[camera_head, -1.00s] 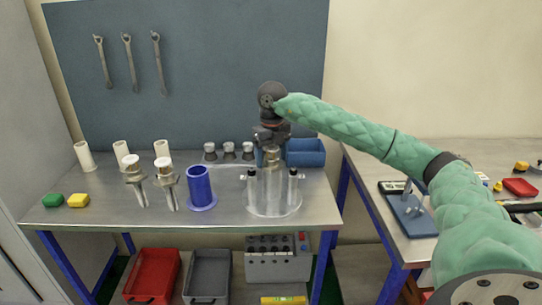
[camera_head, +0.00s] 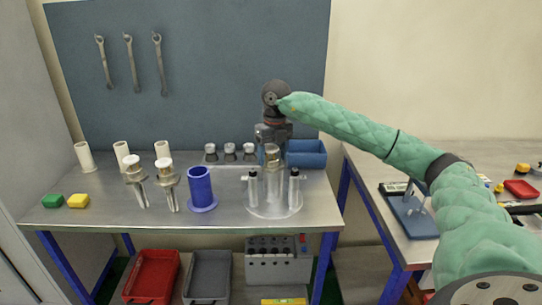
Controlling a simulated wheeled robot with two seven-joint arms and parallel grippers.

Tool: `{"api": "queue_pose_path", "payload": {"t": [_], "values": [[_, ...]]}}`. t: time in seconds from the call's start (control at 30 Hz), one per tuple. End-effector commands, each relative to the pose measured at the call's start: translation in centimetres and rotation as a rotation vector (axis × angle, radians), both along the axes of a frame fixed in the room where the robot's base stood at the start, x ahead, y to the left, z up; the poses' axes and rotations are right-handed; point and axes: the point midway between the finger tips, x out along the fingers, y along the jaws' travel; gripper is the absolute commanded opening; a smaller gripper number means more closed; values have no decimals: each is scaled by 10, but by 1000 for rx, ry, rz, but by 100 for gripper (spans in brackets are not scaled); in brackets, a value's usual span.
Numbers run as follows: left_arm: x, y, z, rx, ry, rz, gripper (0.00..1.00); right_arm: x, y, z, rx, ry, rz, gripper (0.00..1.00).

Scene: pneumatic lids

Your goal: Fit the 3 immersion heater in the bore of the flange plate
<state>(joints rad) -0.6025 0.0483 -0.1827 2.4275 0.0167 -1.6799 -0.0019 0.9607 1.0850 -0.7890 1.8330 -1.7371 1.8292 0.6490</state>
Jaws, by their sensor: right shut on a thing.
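The flange plate (camera_head: 262,210) is a round, pale metal plate at the front right of the left bench. One immersion heater (camera_head: 272,158), a metal body with a knobbed top, stands upright over its middle. My right gripper (camera_head: 272,140) is shut on this heater's upper part, its jaws partly hidden. I cannot tell how deep the heater sits in the bore. Two pale posts (camera_head: 253,188) (camera_head: 294,188) with small side arms flank it. Two similar heaters with pale tops (camera_head: 135,172) (camera_head: 166,172) stand upright to the left. My left gripper is out of view.
A blue flanged tube (camera_head: 200,188) stands left of the plate. A second bench (camera_head: 440,165) stands right.

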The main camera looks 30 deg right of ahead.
Motion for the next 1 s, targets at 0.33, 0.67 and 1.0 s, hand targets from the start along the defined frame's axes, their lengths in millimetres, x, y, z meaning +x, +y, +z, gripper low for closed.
{"api": "queue_pose_path", "payload": {"t": [0.33, 0.67, 1.0], "values": [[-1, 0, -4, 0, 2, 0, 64, -2, 5, -2, 37, -1, 12, 23], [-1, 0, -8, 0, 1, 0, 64, -2, 5, -8, 36, 2, 12, 22], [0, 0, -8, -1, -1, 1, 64, -2, 2, -9, 32, 5, 8, 90]]}}
